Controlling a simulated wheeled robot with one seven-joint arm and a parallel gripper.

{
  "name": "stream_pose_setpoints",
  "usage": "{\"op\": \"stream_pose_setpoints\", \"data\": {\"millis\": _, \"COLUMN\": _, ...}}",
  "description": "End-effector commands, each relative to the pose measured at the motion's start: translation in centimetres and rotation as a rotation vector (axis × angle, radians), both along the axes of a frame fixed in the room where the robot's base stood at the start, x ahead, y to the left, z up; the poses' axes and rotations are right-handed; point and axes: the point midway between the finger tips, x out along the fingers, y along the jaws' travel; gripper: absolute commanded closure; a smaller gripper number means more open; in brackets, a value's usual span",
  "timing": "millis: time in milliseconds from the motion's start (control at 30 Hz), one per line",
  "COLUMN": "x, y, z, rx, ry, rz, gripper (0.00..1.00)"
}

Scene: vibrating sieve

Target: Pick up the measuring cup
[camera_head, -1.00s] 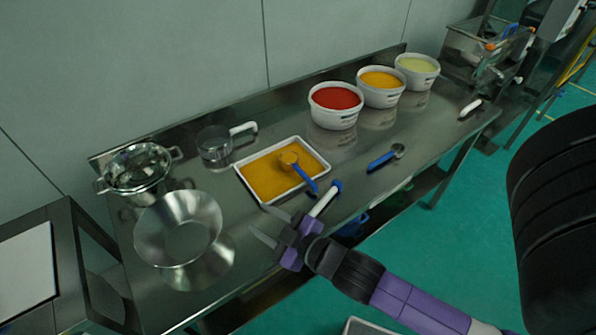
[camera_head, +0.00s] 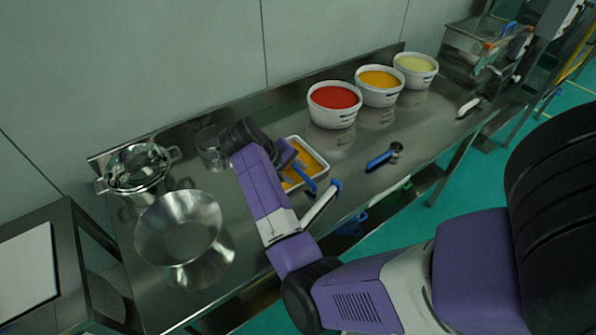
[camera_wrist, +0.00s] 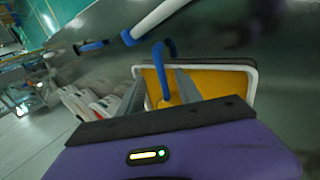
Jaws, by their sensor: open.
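The measuring cup (camera_head: 209,146) is a clear cup at the back of the steel table, left of the powder tray. My arm hides its white handle and right side in the head view. I cannot make the cup out in the wrist view. In the head view my wrist is over the tray's left part, close to the cup, and the fingertips are hidden.
The white tray (camera_head: 326,170) of yellow powder holds a blue-handled scoop (camera_head: 306,180). A blue-and-white tool (camera_head: 322,205) lies at the front. A steel bowl (camera_head: 178,228) and a sieve pot (camera_head: 138,170) stand left. Red (camera_head: 334,105), orange and pale tubs stand at the back right.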

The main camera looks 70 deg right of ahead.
Motion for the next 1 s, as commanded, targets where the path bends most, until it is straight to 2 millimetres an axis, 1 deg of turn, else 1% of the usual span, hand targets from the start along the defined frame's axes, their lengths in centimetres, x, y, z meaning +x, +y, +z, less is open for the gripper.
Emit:
{"op": "stream_pose_setpoints", "data": {"millis": 100, "x": -0.4, "y": 0.2, "z": -0.4, "rx": 0.025, "ry": 0.02, "rz": -0.02, "gripper": 0.58}}
{"op": "stream_pose_setpoints", "data": {"millis": 367, "x": -1.4, "y": -1.0, "z": -2.4, "rx": 0.025, "ry": 0.02, "rz": -0.021, "gripper": 0.58}}
{"op": "stream_pose_setpoints", "data": {"millis": 567, "x": -2.6, "y": -2.3, "z": -4.6, "rx": 0.027, "ry": 0.02, "rz": -0.02, "gripper": 0.58}}
{"op": "stream_pose_setpoints", "data": {"millis": 700, "x": -2.9, "y": -3.1, "z": -5.9, "rx": 0.024, "ry": 0.018, "rz": -0.019, "gripper": 0.58}}
{"op": "stream_pose_setpoints", "data": {"millis": 967, "x": -3.0, "y": -3.3, "z": -6.3, "rx": 0.023, "ry": 0.016, "rz": -0.019, "gripper": 0.58}}
{"op": "stream_pose_setpoints", "data": {"millis": 1000, "x": -3.0, "y": -3.3, "z": -6.3, "rx": 0.023, "ry": 0.016, "rz": -0.019, "gripper": 0.6}}
